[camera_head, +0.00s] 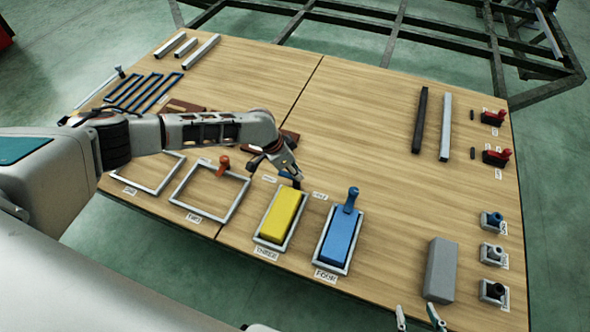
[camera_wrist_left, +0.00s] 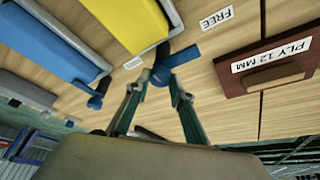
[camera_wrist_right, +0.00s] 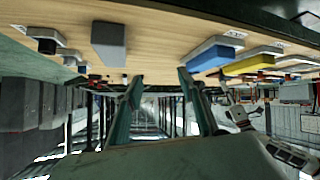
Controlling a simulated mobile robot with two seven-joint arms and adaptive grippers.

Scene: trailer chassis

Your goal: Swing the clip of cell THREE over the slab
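Cell THREE (camera_head: 259,240) is a grey frame with a yellow slab (camera_head: 283,214) lying in it; the slab also shows in the left wrist view (camera_wrist_left: 130,22). Its blue clip (camera_wrist_left: 183,55) stands at the slab's far end, with its arm turned aside, off the slab. In the head view the clip (camera_head: 290,177) is partly hidden by my left gripper (camera_head: 293,172). In the left wrist view the fingertips (camera_wrist_left: 158,82) are apart, one on either side of the clip's pivot end; contact is unclear. My right gripper (camera_head: 420,318) is open and empty at the table's front edge.
Cell FOUR holds a blue slab (camera_head: 338,238) with its own blue clip (camera_head: 351,198). Cell TWO (camera_head: 180,199) is an empty frame with an orange clip (camera_head: 223,165). A grey block (camera_head: 441,270) stands front right. A brown holder marked PLY 12 MM (camera_wrist_left: 270,75) is near the left gripper.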

